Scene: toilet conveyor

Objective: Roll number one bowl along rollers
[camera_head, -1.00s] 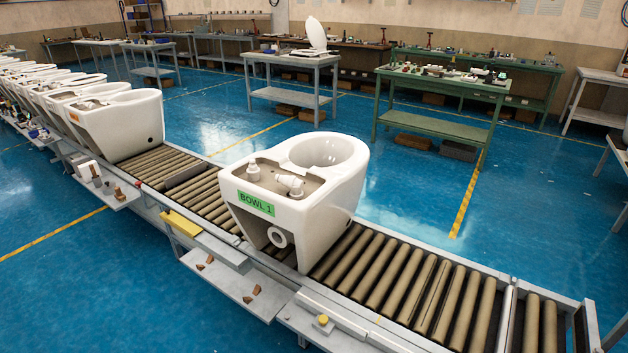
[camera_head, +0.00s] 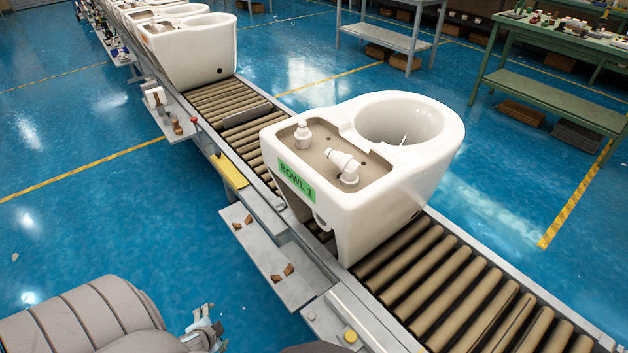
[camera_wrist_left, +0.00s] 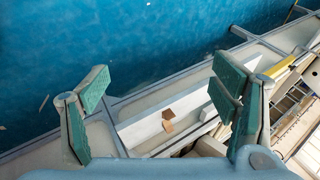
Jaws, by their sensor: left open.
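The number one bowl (camera_head: 430,165) is a white toilet bowl with a green "BOWL 1" label (camera_head: 297,182) on its near face. It stands upright on the conveyor rollers (camera_head: 440,283), with white fittings on its flat top. My left gripper (camera_head: 207,330) is at the lower left, in front of the conveyor and apart from the bowl. In the left wrist view, the left gripper (camera_wrist_left: 165,100) has its green-padded fingers spread wide with nothing between them. My right gripper does not show.
More white bowls (camera_head: 190,48) stand farther back along the line. A side shelf (camera_head: 262,262) with small brown pieces juts out from the conveyor's near edge, with a yellow block (camera_head: 228,171) above it. Rollers to the right of the bowl are empty. A green workbench (camera_head: 560,90) stands behind.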

